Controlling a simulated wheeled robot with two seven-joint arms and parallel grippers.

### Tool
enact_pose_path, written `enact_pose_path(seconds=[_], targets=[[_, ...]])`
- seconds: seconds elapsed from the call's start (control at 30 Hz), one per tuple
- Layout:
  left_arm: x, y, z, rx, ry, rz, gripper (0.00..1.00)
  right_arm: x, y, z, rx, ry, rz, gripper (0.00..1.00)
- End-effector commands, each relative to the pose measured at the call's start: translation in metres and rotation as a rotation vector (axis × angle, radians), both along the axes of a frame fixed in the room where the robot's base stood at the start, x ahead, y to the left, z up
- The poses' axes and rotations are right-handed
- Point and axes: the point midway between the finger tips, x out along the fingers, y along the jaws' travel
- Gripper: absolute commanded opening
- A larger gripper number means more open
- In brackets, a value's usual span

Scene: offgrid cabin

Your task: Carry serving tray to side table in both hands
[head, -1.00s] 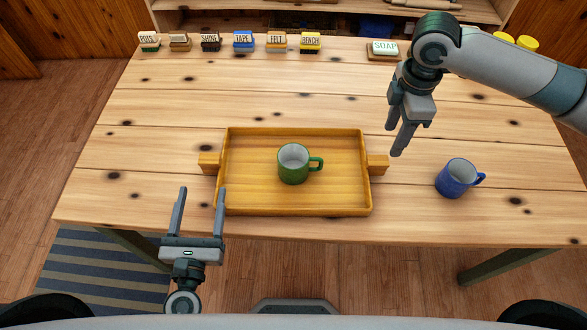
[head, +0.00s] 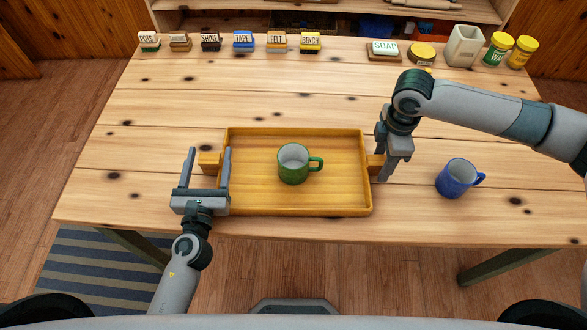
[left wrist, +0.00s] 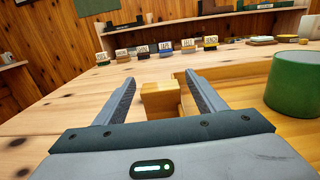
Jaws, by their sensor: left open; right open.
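The wooden serving tray (head: 340,192) lies on the table with a green mug (head: 293,166) standing in it. The mug also shows at the right of the left wrist view (left wrist: 296,85). My left gripper (head: 208,155) is open, its fingers on either side of the tray's left handle (head: 208,160). In the left wrist view that handle (left wrist: 160,100) sits between the open fingers, with nothing gripped. My right gripper (head: 381,165) is at the tray's right handle (head: 375,162) and partly hides it. It is open, though its finger gap is hard to see. No side table is recognisable.
A blue mug (head: 456,178) stands right of the tray, near my right gripper. Several labelled blocks line the table's back left edge. A soap block (head: 384,48), a pale container (head: 464,46) and jars stand at the back right. The table behind the tray is clear.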

Motion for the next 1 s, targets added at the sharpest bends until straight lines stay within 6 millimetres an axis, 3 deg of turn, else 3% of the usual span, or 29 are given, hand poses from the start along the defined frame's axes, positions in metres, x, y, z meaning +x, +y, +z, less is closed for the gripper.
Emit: enact_pose_path(seconds=[0.27, 0.47, 0.5, 0.53, 1.0], targets=[[0.001, 0.0, 0.0, 0.0, 0.001, 0.0, 0.64, 0.0, 0.0, -0.001, 0.0, 0.0, 0.0, 0.48], [0.001, 0.0, 0.0, 0.0, 0.001, 0.0, 0.21, 0.0, 0.0, -0.001, 0.0, 0.0, 0.0, 0.05], [0.001, 0.0, 0.0, 0.0, 0.001, 0.0, 0.11, 0.0, 0.0, -0.001, 0.0, 0.0, 0.0, 0.0], [0.001, 0.0, 0.0, 0.0, 0.001, 0.0, 0.09, 0.0, 0.0, -0.001, 0.0, 0.0, 0.0, 0.0], [0.001, 0.0, 0.01, 0.0, 0.0, 0.0, 0.09, 0.0, 0.0, 0.01, 0.001, -0.001, 0.0, 0.0]])
